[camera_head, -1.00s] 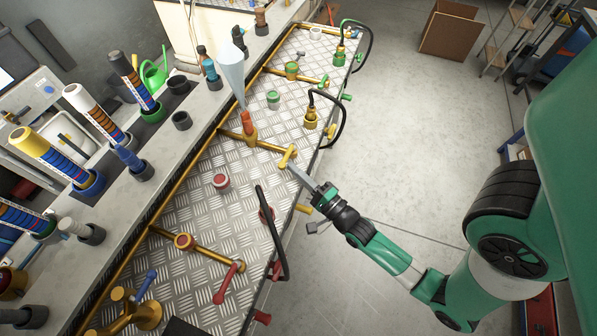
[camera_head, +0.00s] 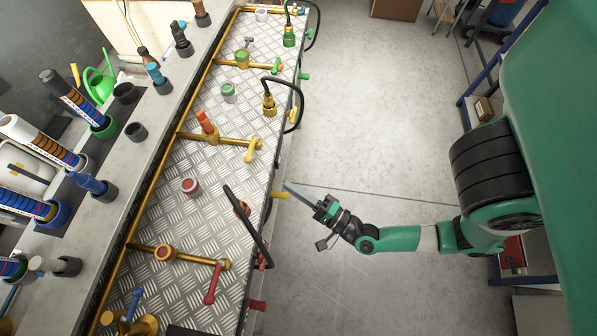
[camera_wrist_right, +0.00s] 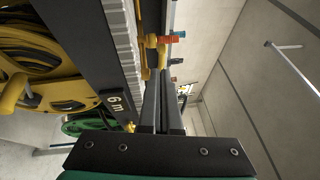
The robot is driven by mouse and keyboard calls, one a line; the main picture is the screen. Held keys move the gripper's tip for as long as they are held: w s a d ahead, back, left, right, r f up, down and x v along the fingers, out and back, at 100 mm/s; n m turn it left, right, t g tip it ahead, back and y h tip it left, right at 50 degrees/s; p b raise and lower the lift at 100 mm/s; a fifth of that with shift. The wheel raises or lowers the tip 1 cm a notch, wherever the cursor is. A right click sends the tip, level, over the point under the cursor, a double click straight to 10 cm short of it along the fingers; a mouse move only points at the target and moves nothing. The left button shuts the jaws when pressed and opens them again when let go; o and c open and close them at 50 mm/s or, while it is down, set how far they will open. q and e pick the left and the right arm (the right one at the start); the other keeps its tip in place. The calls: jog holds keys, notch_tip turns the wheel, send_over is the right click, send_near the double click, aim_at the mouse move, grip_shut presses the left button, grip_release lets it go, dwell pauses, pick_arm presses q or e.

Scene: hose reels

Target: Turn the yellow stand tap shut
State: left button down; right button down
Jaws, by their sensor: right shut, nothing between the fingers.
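The yellow stand tap (camera_head: 253,149) sits at the right end of a brass pipe crossing the tread-plate bench top. In the head view its yellow lever lies roughly crosswise to that pipe. My right gripper (camera_head: 288,186) is shut and empty, just off the bench's right edge, below and right of the tap in the picture and apart from it. In the right wrist view my gripper's long fingers (camera_wrist_right: 160,108) lie close together, with nothing between them. Yellow parts (camera_wrist_right: 154,46) show beyond the tips; I cannot tell whether they are the tap. My left gripper is not in view.
A yellow outlet (camera_head: 279,195) juts from the bench edge close to my right fingertips. The red tap lever (camera_head: 213,284) is nearer. Floor (camera_head: 360,130) to the right is clear.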

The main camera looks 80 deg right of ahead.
jog(key=shift+s+a+f+p, duration=0.25)
jog(key=shift+s+a+p, duration=0.1)
jog(key=shift+s+a, duration=0.35)
jog(key=shift+d, duration=0.15)
